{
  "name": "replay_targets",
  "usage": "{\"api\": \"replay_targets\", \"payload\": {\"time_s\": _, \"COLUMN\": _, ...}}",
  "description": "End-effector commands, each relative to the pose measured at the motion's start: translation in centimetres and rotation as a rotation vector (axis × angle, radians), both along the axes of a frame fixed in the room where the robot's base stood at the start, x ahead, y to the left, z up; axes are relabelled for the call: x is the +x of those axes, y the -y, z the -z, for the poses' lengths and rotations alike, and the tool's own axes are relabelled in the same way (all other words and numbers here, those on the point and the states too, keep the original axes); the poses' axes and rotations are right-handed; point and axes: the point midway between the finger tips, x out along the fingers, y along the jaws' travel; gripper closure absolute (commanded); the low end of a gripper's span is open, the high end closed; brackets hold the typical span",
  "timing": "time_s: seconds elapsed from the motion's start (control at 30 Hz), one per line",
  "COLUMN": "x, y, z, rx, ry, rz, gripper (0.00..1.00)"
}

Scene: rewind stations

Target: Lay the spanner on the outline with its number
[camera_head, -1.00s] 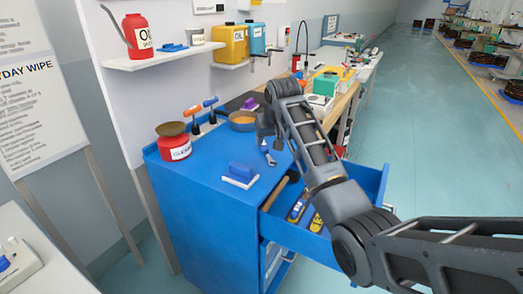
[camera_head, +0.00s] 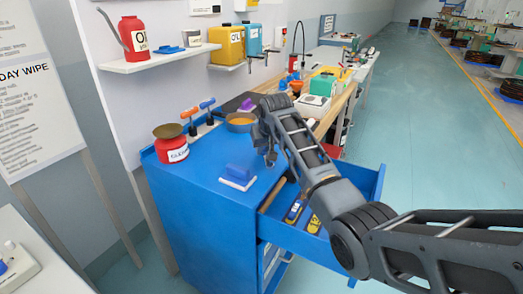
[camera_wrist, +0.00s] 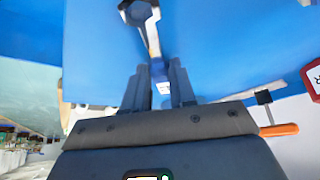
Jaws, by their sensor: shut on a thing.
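My gripper (camera_wrist: 158,88) is shut on the spanner (camera_wrist: 152,40), near its lower end in the wrist view. The spanner's dark open jaw points away from the fingers, against a blue surface. In the head view my gripper (camera_head: 270,152) is over the right part of the blue cabinet top (camera_head: 205,207), near the open drawer. The spanner is small there and partly merges with the gripper. I cannot make out a numbered outline in either view, nor a number on the spanner.
The open blue drawer (camera_head: 373,183) holds a wooden handle (camera_head: 272,196) and blue-yellow items (camera_head: 293,212). The front of the top is clear.

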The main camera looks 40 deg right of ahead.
Motion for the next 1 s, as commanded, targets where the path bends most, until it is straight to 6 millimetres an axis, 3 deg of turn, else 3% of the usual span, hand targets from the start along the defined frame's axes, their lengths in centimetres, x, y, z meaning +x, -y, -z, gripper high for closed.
{"api": "replay_targets", "payload": {"time_s": 0.2, "x": 0.0, "y": 0.0, "z": 0.0, "rx": 0.0, "ry": 0.0, "rz": 0.0, "gripper": 1.0}}
{"api": "replay_targets", "payload": {"time_s": 0.57, "x": 0.0, "y": 0.0, "z": -0.3, "rx": -0.001, "ry": 0.002, "rz": 0.0, "gripper": 1.0}}
{"api": "replay_targets", "payload": {"time_s": 0.67, "x": 0.1, "y": 0.0, "z": -1.1, "rx": -0.002, "ry": 0.004, "rz": 0.0, "gripper": 1.0}}
{"api": "replay_targets", "payload": {"time_s": 0.83, "x": 0.2, "y": 0.0, "z": -4.4, "rx": -0.002, "ry": 0.007, "rz": 0.0, "gripper": 1.0}}
{"api": "replay_targets", "payload": {"time_s": 1.0, "x": -2.1, "y": 3.7, "z": -6.4, "rx": -0.001, "ry": 0.005, "rz": 0.005, "gripper": 1.0}}
